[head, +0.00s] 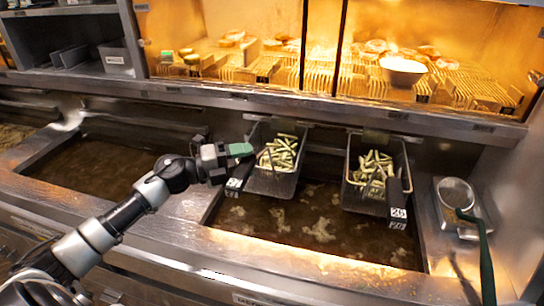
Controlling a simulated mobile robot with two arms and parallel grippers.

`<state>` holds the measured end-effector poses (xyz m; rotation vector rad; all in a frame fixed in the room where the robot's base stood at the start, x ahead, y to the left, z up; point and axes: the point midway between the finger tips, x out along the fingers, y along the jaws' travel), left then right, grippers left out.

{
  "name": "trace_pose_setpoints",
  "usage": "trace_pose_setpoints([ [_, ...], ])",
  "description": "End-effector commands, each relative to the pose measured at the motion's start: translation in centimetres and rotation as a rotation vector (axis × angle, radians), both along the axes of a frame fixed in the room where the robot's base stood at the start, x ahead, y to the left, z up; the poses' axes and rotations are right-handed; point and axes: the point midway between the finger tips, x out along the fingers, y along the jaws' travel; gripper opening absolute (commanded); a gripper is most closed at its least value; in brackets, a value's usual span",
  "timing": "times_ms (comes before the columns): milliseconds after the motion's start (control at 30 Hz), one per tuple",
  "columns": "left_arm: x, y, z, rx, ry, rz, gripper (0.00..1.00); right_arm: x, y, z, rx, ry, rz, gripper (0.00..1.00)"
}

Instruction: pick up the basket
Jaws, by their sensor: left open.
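Two dark baskets filled with pale green-yellow sticks hang over the fryer oil. The left basket (270,185) is at the centre, and the right basket (372,204) is further right. My left arm comes in from the lower left. My left gripper (228,157) is open, just left of the left basket's upper left edge. A green piece shows at its tip; I cannot tell whether it belongs to the gripper or the basket. Whether the gripper touches the basket is unclear. My right gripper is not in view.
Oil vats (90,165) lie left and below the baskets, with a metal divider between. A lit warming shelf (320,75) with racks and food runs along the back. A green-handled tool (484,255) and a round metal container (456,193) are at the right.

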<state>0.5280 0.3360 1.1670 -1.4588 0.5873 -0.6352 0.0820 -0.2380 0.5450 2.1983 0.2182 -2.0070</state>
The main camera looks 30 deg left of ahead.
Motion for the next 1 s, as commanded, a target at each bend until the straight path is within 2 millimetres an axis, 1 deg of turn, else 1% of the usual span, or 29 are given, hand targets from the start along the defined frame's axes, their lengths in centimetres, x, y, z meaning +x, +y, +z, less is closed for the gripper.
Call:
trace_pose_setpoints([
  [167, 0.02, -0.01, -0.13, 0.0, 0.001, 0.0, 0.55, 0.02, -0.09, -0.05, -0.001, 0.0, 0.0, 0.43],
  [200, 0.01, -0.01, -0.13, 0.0, 0.001, 0.0, 0.52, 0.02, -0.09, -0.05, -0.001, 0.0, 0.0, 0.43],
  [533, -0.01, 0.0, -0.12, 0.0, 0.001, 0.0, 0.02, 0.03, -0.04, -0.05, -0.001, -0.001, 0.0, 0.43],
  [567, -0.01, 0.0, -0.12, 0.0, 0.001, 0.0, 0.0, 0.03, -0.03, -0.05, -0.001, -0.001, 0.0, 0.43],
  [1000, 0.02, 0.02, 0.14, 0.001, -0.004, 0.001, 0.0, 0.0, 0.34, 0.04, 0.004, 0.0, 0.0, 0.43],
])
